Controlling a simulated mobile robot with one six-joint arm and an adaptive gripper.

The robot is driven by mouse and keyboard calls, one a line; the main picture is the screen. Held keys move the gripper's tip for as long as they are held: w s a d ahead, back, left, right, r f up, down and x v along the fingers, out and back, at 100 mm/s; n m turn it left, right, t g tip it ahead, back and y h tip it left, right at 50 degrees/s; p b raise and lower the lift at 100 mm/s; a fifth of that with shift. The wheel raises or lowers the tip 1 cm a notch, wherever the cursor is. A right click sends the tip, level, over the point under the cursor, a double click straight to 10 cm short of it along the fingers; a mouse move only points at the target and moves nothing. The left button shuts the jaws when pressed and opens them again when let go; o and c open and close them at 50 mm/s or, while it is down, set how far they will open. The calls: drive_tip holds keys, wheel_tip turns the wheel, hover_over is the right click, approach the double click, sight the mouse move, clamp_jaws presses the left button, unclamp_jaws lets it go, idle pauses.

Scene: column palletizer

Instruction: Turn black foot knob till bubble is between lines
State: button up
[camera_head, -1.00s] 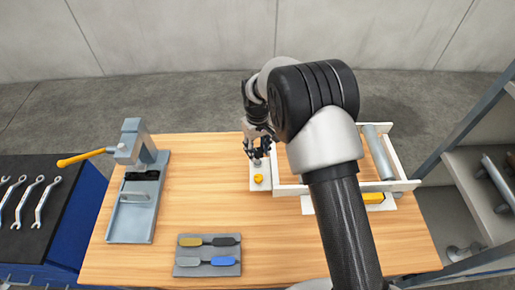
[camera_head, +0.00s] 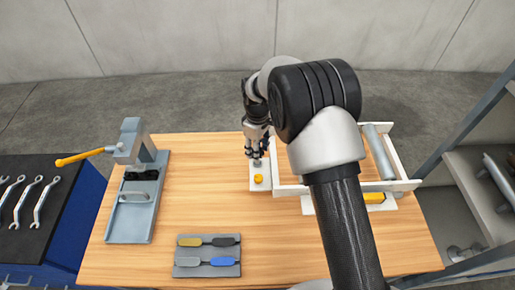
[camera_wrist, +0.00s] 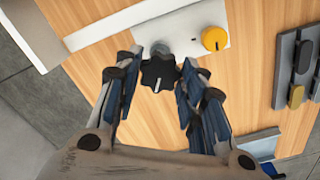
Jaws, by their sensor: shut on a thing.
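The black foot knob (camera_wrist: 158,74) shows in the wrist view as a lobed knob with a light line on its top. It sits at the edge of a white plate (camera_wrist: 180,24). My gripper (camera_wrist: 166,70) has a finger on each side of the knob and is shut on it. In the head view my gripper (camera_head: 257,152) points down at the far end of the white plate and hides the knob. I cannot make out a bubble or its lines in either view.
A yellow knob (camera_wrist: 214,39) is on the same plate, close to my fingers. A white frame (camera_head: 400,160) with a grey cylinder (camera_head: 378,150) lies to the right. A clamp fixture (camera_head: 128,215) and a grey tool tray (camera_head: 208,270) stand on the wooden table.

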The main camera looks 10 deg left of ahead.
drive_tip(key=shift+n, duration=0.6)
drive_tip(key=o, duration=1)
drive_tip(key=shift+o, duration=0.2)
wheel_tip(320, 180, up, 12)
idle(1.4)
